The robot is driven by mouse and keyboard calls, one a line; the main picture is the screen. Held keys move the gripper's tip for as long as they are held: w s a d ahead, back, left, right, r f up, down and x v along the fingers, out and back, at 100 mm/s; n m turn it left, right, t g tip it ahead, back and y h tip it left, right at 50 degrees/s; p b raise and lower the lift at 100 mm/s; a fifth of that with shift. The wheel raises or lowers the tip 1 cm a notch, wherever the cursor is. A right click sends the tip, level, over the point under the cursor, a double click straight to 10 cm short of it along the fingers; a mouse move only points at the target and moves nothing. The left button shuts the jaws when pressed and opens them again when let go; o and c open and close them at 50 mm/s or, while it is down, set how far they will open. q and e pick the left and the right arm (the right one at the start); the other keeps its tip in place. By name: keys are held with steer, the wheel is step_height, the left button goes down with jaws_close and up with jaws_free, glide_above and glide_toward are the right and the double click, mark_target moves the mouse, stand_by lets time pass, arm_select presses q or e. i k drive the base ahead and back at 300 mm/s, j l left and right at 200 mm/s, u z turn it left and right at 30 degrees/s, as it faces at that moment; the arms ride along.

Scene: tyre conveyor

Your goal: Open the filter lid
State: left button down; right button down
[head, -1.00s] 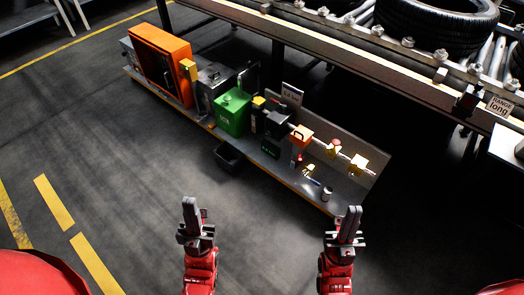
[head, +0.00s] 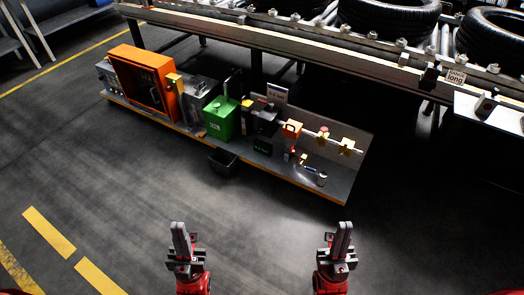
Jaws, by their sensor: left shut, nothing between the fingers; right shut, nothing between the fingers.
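A low grey panel shelf (head: 326,192) under the conveyor carries several units in a row. They include an open orange cabinet (head: 128,55), a grey box (head: 195,97), a green box (head: 218,122) and a black unit (head: 264,118). A dark upright plate (head: 233,84) stands behind the green box. I cannot tell which part is the filter lid. My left gripper (head: 180,228) and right gripper (head: 342,228) are both shut and empty. They are raised over the floor in front of the shelf, apart from every unit.
A black bin (head: 223,161) is on the floor at the shelf's front edge. Pipework with yellow and orange fittings (head: 323,139) sits at the shelf's right part. The conveyor frame (head: 330,53) with tyres (head: 390,14) is above.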

mark_target(293, 129)
steer(key=i+l+u, duration=0.25)
steer(key=i+l, duration=0.2)
steer(key=i+l+u, duration=0.25)
steer(key=i+l, duration=0.35)
steer(key=i+l+u, duration=0.25)
steer(key=i+l, duration=0.25)
steer(key=l, duration=0.2)
